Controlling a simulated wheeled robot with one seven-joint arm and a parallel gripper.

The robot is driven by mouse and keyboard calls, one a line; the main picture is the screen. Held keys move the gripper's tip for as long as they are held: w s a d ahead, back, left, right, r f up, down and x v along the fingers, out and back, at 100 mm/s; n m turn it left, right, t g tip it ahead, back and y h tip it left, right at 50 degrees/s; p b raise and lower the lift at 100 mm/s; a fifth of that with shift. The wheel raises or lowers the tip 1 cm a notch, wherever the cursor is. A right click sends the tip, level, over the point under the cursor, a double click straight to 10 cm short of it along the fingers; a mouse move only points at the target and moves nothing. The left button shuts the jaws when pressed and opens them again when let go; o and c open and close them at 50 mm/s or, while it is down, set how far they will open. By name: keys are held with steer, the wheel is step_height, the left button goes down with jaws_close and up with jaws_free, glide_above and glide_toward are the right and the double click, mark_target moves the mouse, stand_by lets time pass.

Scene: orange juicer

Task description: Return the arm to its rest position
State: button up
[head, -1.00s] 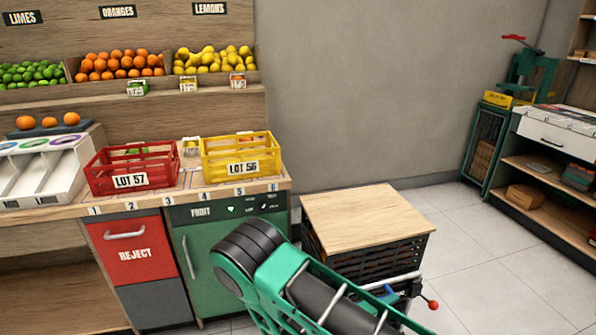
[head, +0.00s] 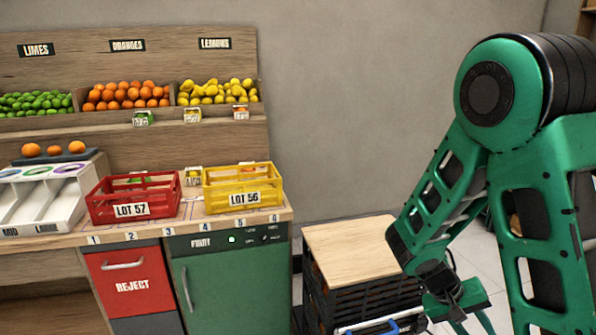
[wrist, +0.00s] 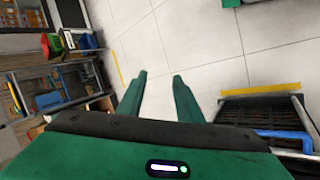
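My green arm is folded up at the right of the head view, with its elbow high and the forearm pointing down. My gripper (head: 462,312) hangs low at the right of the wooden-topped crate stack, partly cut off by the frame's bottom edge. In the wrist view my gripper (wrist: 158,88) shows two green fingers, spread apart with bare floor between them. Nothing is held.
A crate stack with a wooden top (head: 350,248) stands left of my gripper. A blue handle (wrist: 285,138) is close by on its right in the wrist view. The counter (head: 240,222) holds a red crate (head: 133,197) and a yellow crate (head: 243,187). Tiled floor is open.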

steer(key=s+r+m+t+y, duration=0.1)
steer(key=s+r+m+y, duration=0.2)
steer(key=s+r+y, duration=0.4)
steer(key=s+r, duration=0.7)
steer(key=s, duration=0.4)
steer(key=shift+a+r+t+y, duration=0.25)
steer(key=shift+r+t+y, duration=0.1)
steer(key=shift+t+y, duration=0.05)
steer(key=shift+s, duration=0.1)
steer(key=shift+w+f, duration=0.25)
steer(key=shift+w, duration=0.35)
stand_by(0.7)
